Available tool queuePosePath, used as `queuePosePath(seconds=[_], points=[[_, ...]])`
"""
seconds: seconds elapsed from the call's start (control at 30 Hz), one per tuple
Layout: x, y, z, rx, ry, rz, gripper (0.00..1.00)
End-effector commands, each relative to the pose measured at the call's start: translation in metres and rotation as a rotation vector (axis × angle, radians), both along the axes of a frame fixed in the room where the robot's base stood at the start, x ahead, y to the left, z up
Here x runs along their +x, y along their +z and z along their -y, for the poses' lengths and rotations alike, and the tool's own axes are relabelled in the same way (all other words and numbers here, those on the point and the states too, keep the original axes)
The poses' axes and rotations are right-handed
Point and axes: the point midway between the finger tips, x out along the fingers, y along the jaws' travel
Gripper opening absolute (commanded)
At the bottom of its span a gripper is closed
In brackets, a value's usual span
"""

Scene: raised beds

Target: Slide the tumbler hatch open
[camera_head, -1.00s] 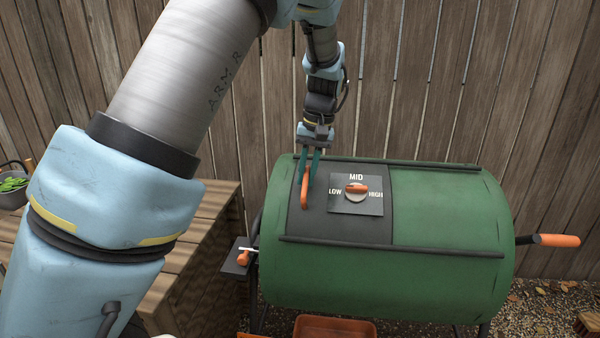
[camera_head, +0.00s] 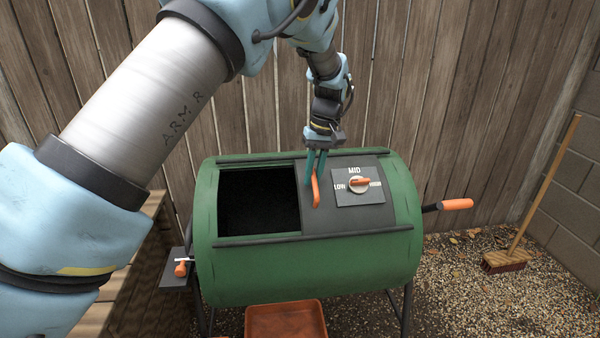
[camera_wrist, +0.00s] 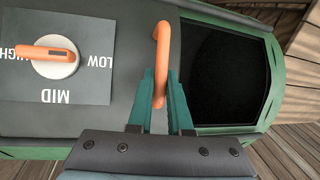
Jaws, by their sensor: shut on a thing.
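The green compost tumbler (camera_head: 310,270) stands on dark legs in front of the fence. Its dark grey sliding hatch (camera_head: 325,219) sits at the right between two rails, and a wide black opening (camera_head: 258,200) shows left of it. My gripper (camera_head: 316,170) is shut on the orange hatch handle (camera_head: 316,190) at the hatch's left edge. In the wrist view the teal fingers (camera_wrist: 160,95) lie on both sides of the orange handle (camera_wrist: 161,45). The hatch carries a dial (camera_head: 359,184) with LOW, MID and HIGH marks, its orange knob lying roughly sideways.
An orange-handled crank (camera_head: 455,204) sticks out at the tumbler's right. An orange-knobbed latch (camera_head: 181,268) is at its left, near wooden planks. A terracotta tray (camera_head: 285,322) lies below. A broom (camera_head: 510,255) leans at the right wall over open gravel.

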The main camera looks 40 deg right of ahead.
Motion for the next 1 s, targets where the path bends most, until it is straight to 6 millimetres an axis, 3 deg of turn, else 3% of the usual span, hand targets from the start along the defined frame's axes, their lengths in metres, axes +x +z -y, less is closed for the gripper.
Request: queuePosePath(seconds=[0.33,0.37,0.47,0.77,1.0], points=[[0.0,0.001,0.002,-0.003,0.0,0.001,0.0],[0.0,0.001,0.002,-0.003,0.0,0.001,0.19],[0.0,0.001,0.002,-0.002,0.0,0.001,0.3],[0.0,0.003,0.002,-0.001,0.0,0.001,0.3],[-0.003,0.036,0.009,-0.006,-0.001,0.003,0.3]])
